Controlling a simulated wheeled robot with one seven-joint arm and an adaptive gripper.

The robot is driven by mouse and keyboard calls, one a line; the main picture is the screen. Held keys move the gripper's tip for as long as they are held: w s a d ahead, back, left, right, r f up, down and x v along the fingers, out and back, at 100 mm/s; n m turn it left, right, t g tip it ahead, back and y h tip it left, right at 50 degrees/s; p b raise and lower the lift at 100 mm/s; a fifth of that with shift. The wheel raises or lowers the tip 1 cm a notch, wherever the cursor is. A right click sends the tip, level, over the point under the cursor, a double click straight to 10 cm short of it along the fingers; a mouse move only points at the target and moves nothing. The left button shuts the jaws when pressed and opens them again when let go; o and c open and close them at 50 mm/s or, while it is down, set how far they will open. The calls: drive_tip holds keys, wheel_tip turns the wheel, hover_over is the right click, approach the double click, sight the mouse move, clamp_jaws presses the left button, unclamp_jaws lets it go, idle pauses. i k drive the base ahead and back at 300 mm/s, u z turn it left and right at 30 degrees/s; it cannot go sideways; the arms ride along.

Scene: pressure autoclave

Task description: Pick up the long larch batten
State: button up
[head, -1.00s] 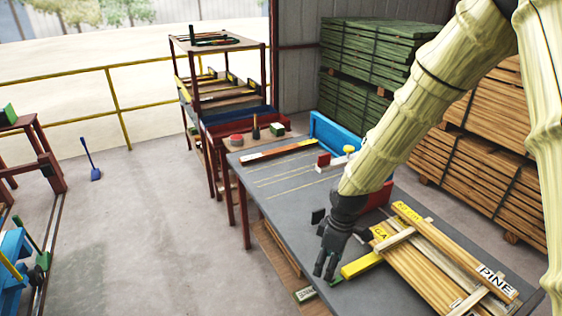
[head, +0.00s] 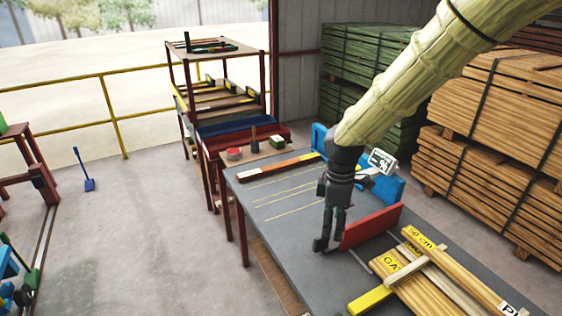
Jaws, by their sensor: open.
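Several pale battens (head: 405,284) lie in a stack on the near right of the grey table (head: 290,222). One top batten (head: 455,270) reads "50 cm" and begins "P" at its cut-off end; another has a yellow end marked "GA". No label reading larch is legible. My gripper (head: 326,243) points down over the table, open and empty, left of the red board (head: 371,226) and apart from the pale stack. I cannot tell whether it touches the board.
A blue thing (head: 384,187) and a meter with a "%" display (head: 383,161) are behind my gripper. A rack (head: 222,90) with shelves stands beyond the table. Timber stacks (head: 480,150) fill the right. The table's left middle, with thin yellow lines, is clear.

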sight(249, 174)
drive_tip(key=i, duration=1.1)
